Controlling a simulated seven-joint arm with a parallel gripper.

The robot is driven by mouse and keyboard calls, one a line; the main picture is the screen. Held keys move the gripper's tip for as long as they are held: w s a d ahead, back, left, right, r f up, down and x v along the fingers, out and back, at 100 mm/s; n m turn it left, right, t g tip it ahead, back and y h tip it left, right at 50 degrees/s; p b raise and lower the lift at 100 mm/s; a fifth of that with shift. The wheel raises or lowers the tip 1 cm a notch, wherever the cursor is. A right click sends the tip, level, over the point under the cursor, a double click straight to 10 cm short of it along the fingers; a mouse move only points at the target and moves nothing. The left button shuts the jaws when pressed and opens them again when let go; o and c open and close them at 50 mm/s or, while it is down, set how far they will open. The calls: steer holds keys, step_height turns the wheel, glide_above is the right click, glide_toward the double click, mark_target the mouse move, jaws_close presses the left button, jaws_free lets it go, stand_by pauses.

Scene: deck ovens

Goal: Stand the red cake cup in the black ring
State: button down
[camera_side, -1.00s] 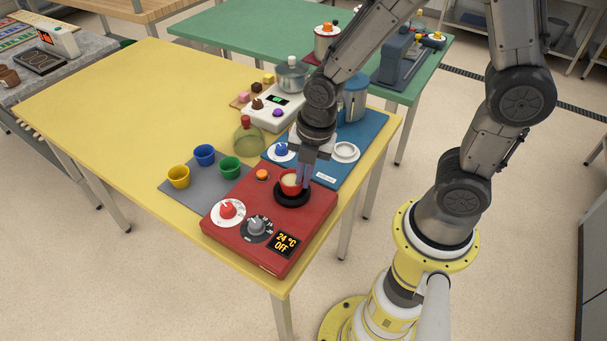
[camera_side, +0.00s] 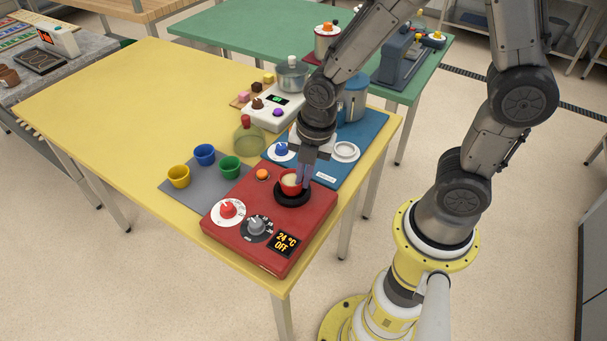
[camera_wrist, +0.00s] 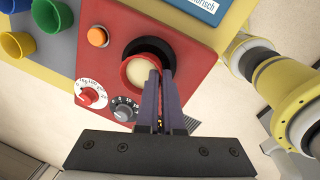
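The red cake cup (camera_side: 289,188) has pale filling and stands upright at the black ring (camera_side: 292,202) on the red device. In the wrist view the cup (camera_wrist: 129,84) overlaps the near part of the ring (camera_wrist: 151,43). My gripper (camera_side: 302,186) points down at the cup's right side. In the wrist view its two fingers (camera_wrist: 164,76) are close together at the cup's rim and appear to pinch its wall. The cup's base is hidden, so I cannot tell whether it rests in the ring or hangs just above it.
The red device (camera_side: 292,228) has a red-knobbed dial, a grey dial, an orange button and a display reading 24 °C OFF. Yellow, blue and green cups (camera_side: 230,168) stand on a grey mat (camera_side: 206,187) to the left. A blue device (camera_side: 335,172) lies behind.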

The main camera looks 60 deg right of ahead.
steer(key=shift+f, duration=0.55)
steer(key=c, duration=1.3)
jaws_free()
steer(key=shift+r, duration=0.1)
steer(key=shift+s+d+r, duration=0.1)
steer(key=shift+s+r, duration=0.2)
steer(key=shift+r, duration=1.5)
steer(key=shift+s+d+r, duration=0.1)
steer(key=shift+s+r, duration=0.15)
steer(key=shift+r, duration=1.5)
steer(key=shift+s+r, duration=0.3)
steer(key=shift+r, duration=1.5)
